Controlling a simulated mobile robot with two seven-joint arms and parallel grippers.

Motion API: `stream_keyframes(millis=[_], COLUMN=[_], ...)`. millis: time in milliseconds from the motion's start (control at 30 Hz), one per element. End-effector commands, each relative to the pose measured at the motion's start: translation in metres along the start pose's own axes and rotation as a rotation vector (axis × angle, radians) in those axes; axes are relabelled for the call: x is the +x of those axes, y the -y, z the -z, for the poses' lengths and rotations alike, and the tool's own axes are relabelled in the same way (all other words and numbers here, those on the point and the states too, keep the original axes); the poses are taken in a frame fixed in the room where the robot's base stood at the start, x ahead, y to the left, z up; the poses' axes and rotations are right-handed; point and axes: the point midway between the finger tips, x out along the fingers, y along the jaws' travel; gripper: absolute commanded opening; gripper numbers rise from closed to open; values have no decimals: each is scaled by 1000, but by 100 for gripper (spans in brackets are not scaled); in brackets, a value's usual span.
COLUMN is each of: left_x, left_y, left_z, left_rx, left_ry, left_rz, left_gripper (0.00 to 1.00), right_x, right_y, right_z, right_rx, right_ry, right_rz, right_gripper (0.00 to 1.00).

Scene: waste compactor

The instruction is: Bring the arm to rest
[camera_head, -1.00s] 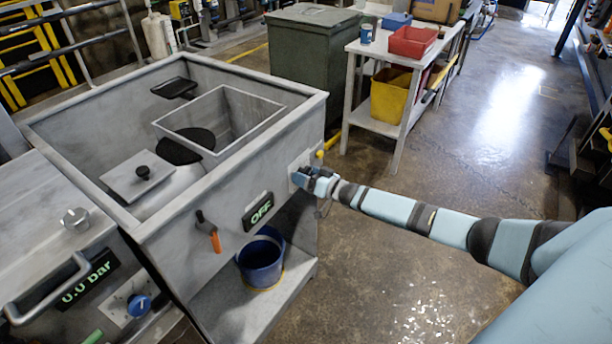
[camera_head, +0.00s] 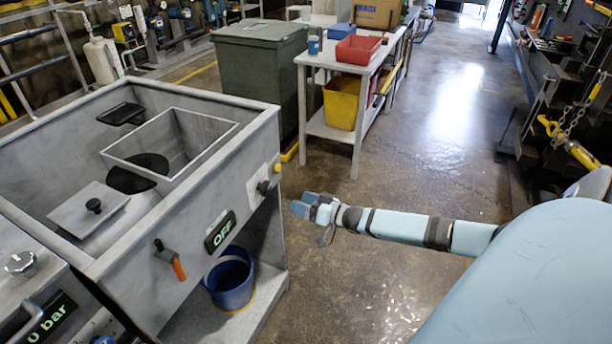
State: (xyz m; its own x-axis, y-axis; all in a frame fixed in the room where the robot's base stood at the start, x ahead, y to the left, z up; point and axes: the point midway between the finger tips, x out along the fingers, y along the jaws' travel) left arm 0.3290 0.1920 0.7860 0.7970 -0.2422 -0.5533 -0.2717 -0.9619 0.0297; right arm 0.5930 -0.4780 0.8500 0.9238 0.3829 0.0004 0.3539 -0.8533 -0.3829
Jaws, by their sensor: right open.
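My right arm comes in from the right, light blue with dark bands. My right gripper (camera_head: 304,207) is open and empty, in the air to the right of the grey compactor (camera_head: 205,213). A gap of floor shows between it and the switch plate (camera_head: 263,183) on the compactor's front, which bears a dark knob and a yellow button (camera_head: 277,168). The display (camera_head: 220,232) on the compactor reads OFF. My left gripper is not in view.
A blue bucket (camera_head: 231,278) stands on the lower shelf below the display. A lever with an orange grip (camera_head: 178,269) sticks out of the front. A white table (camera_head: 355,160) and a green bin (camera_head: 262,70) stand behind. Open floor (camera_head: 420,170) lies around the right arm.

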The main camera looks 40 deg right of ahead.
Motion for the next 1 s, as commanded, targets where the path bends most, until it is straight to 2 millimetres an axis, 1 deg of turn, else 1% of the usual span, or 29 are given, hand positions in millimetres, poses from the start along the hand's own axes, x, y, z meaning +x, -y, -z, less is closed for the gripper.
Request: stream_keyframes(millis=[33, 167, 667, 733, 767, 867, 967, 1000], left_x=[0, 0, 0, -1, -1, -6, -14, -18], left_y=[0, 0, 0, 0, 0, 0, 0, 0], left_z=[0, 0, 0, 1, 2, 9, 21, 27], left_rx=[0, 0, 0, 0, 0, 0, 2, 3], left_ry=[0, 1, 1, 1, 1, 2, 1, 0], left_rz=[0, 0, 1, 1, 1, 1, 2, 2], left_gripper=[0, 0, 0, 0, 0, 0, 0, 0], right_x=[-4, -8, -8, -8, -8, -11, -18, -24], right_y=[0, 0, 0, 3, 7, 34, 85, 111], right_z=[0, 0, 0, -2, -5, -26, -60, -74], right_rx=[0, 0, 0, 0, -1, -8, -30, -45], right_ry=[1, 1, 0, 3, 7, 37, 95, 125], right_rz=[0, 0, 0, -1, -1, -10, -28, -40], right_gripper=[79, 79, 79, 79, 79, 79, 79, 79])
